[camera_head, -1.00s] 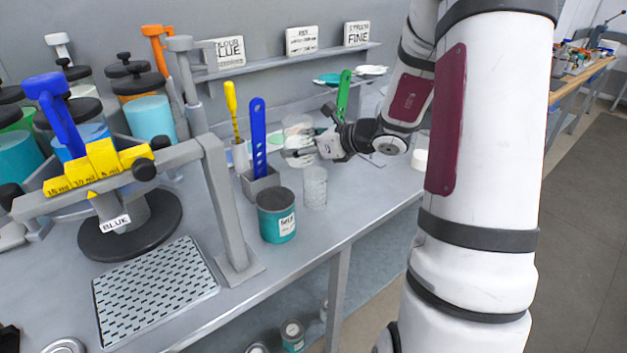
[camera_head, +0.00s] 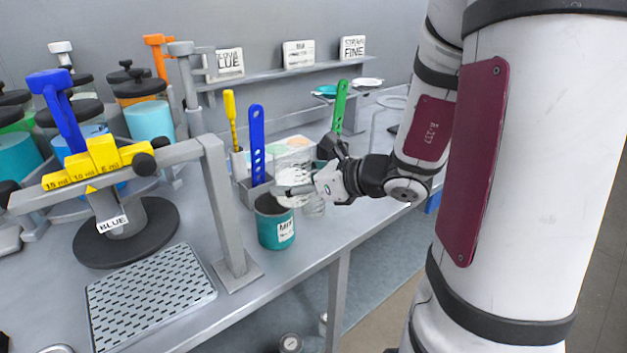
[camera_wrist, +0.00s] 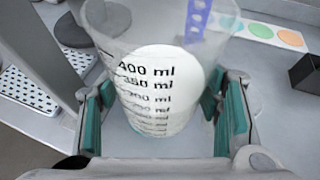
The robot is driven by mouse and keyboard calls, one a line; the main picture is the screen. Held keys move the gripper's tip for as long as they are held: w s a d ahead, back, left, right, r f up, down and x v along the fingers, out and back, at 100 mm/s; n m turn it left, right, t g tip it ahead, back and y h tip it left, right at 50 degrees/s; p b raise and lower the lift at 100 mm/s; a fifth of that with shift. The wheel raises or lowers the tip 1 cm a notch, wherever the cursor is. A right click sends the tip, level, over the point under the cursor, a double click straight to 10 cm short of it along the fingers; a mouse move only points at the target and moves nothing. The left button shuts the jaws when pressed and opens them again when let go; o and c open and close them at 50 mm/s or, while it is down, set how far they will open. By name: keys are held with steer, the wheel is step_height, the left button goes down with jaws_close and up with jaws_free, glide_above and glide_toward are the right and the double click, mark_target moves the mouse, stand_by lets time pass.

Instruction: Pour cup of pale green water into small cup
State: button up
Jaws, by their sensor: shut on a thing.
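A clear measuring cup (camera_head: 294,155) with a volume scale is between my gripper's (camera_head: 288,190) fingers. The wrist view shows the cup (camera_wrist: 155,95) close up, with black marks up to 400 ml and a whitish round area inside. I cannot clearly make out a pale green tint. My gripper (camera_wrist: 165,115) is shut on the cup, with a teal pad on each side. In the head view it looks roughly upright, above and behind the teal tin.
A teal tin labelled MIX (camera_head: 276,232) stands near the bench front, close below my gripper. A blue slotted spatula (camera_head: 257,145) stands in a grey holder behind it. The yellow-blue dosing stand (camera_head: 215,190) and a perforated tray (camera_head: 150,290) are at left.

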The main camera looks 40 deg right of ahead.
steer(key=shift+r, duration=0.15)
steer(key=p, duration=0.3)
steer(key=shift+d+r+m+y, duration=0.25)
steer(key=shift+r+m+y, duration=0.05)
steer(key=shift+m, duration=0.1)
steer(key=p, duration=0.2)
steer(key=m+g+y+p, duration=0.1)
steer(key=p, duration=0.1)
steer(key=shift+w+d+r+m, duration=0.25)
steer(key=shift+d+r+m, duration=0.05)
steer(key=shift+d+r, duration=0.05)
steer(key=shift+w+d+f+m+g+y+p, duration=0.3)
steer(key=shift+w+f+m+p, duration=0.05)
steer(key=shift+m+p, duration=0.2)
steer(key=shift+d, duration=0.1)
steer(key=shift+w+d+r+m+g+y+p, duration=0.3)
steer(key=shift+d+r+m+y+p, duration=0.3)
steer(key=shift+p, duration=0.35)
steer(key=shift+a+f, duration=0.2)
steer(key=shift+f, duration=0.05)
steer(key=shift+f+m+y, duration=0.15)
steer(key=shift+m+y, duration=0.15)
steer(key=shift+m, duration=0.25)
steer(key=shift+f+m+g+y, duration=0.3)
steer(key=shift+m+g+y, duration=0.2)
steer(key=shift+m+y, duration=0.3)
stand_by(3.2)
